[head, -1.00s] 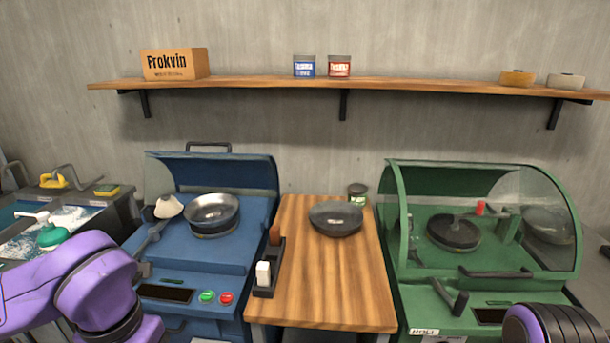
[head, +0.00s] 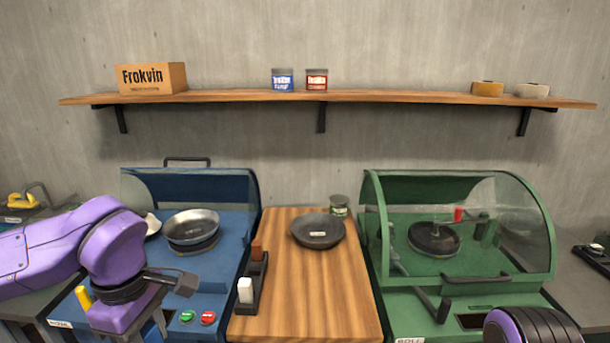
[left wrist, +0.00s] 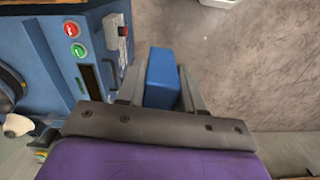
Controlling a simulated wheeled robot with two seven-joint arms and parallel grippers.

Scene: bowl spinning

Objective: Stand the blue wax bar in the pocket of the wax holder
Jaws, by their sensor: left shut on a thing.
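The blue wax bar (left wrist: 162,78) is held between the fingers of my left gripper (left wrist: 164,72) in the left wrist view. The gripper is shut on it, over the floor in front of the blue machine. In the head view my left arm comes in from the left; its fingers and the bar cannot be made out there. The black wax holder (head: 263,288) stands on the left side of the wooden table, right of my left arm. A white bar (head: 245,290) stands at its near end and a brown bar (head: 257,250) at its far end, with a gap between. My right gripper is out of view.
A blue machine (head: 215,254) with a metal bowl (head: 191,226) is left of the wooden table (head: 310,290). A dark bowl (head: 317,231) and a jar (head: 340,206) are at the table's back. A green machine (head: 410,272) stands right. The table's front is clear.

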